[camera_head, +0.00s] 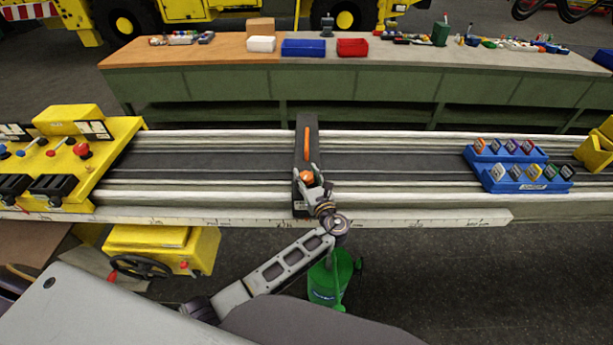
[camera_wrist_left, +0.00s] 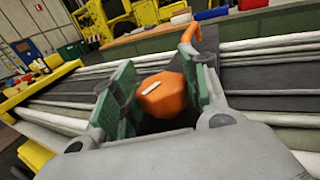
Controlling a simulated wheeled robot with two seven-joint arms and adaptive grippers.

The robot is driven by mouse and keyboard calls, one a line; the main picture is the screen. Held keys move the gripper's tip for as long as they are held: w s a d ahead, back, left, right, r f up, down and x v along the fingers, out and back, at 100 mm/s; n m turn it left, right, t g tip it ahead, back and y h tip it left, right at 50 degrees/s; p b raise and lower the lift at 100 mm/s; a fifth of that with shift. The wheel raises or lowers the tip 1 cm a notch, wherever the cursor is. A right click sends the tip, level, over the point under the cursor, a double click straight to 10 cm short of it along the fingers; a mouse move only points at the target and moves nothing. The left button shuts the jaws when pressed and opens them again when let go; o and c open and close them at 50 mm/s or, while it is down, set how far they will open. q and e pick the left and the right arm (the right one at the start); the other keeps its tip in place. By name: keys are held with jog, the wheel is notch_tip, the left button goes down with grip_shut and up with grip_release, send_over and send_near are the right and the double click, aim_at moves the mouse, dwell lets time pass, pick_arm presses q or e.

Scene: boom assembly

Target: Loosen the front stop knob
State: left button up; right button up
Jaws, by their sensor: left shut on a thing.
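The front stop knob (camera_head: 306,177) is orange and sits on the near end of a dark stop block (camera_head: 300,208) that spans the rail bed. My left gripper (camera_head: 309,183) is at the knob, shut on it. In the left wrist view the knob (camera_wrist_left: 163,95), with a white mark on its face, lies between the green-padded fingers of my left gripper (camera_wrist_left: 160,98). An orange handle (camera_head: 307,143) runs along the top of the stop block and also shows behind the knob in the left wrist view (camera_wrist_left: 192,36). My right gripper is in neither view.
A yellow control unit (camera_head: 112,165) stands on the rails (camera_head: 400,188) at left. A blue rack (camera_head: 507,177) with several coloured pieces sits at right, beside a yellow bin (camera_head: 597,152). A green bucket (camera_head: 325,285) stands below. A long workbench (camera_head: 350,80) is behind. The rail bed either side of the stop is clear.

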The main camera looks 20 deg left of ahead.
pick_arm(q)
jog(key=o, duration=1)
jog(key=shift+c, duration=0.2)
jog(key=shift+s+d, duration=0.1)
jog(key=v, duration=1.1)
jog(key=shift+s+d, duration=0.25)
jog(key=shift+s, duration=0.05)
jog(key=shift+a, duration=0.1)
